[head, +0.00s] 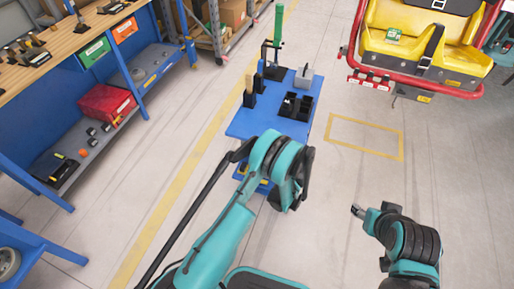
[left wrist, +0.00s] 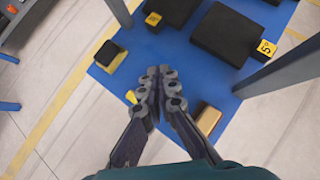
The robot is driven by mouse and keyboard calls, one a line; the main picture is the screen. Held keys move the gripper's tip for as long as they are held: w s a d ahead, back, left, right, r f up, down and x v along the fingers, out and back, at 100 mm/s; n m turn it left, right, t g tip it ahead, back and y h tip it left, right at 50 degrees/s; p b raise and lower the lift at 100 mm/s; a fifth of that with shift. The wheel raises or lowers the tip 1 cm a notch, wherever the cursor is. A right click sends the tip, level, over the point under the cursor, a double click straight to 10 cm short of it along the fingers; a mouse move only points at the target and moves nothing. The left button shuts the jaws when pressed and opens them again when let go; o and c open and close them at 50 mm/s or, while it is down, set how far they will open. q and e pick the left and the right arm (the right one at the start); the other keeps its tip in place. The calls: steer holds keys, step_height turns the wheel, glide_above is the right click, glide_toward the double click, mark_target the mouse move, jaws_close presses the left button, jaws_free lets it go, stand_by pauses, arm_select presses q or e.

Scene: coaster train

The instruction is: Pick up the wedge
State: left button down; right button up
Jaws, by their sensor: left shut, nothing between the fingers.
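In the left wrist view my left gripper (left wrist: 161,74) is shut and empty over a blue shelf (left wrist: 133,75). A black block with a yellow side (left wrist: 110,56) lies left of the fingertips, apart from them. A tan block (left wrist: 207,119) lies on the right, close beside the fingers. A small yellow piece (left wrist: 130,97) shows at the fingers' left and is partly hidden. I cannot tell for sure which piece is the wedge. In the head view my left arm hides its gripper. My right gripper (head: 358,210) is at the lower right, too small to read.
Larger black blocks (left wrist: 228,33) with yellow tags lie at the shelf's far side. Grey posts (left wrist: 285,70) flank the shelf. A workbench is left, a red-framed yellow seat (head: 430,45) right.

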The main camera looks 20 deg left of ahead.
arm_select(q)
steer(key=b+x, duration=0.3)
steer(key=x, duration=0.7)
steer(key=shift+f, duration=0.15)
steer(key=shift+w+a+b, duration=0.7)
steer(key=shift+w+a, duration=0.15)
steer(key=shift+w, duration=0.05)
steer(key=shift+w+a+r, duration=0.2)
steer(key=shift+w+a, duration=0.3)
steer(key=shift+w, duration=0.05)
arm_select(e)
steer(key=shift+f, duration=2.35)
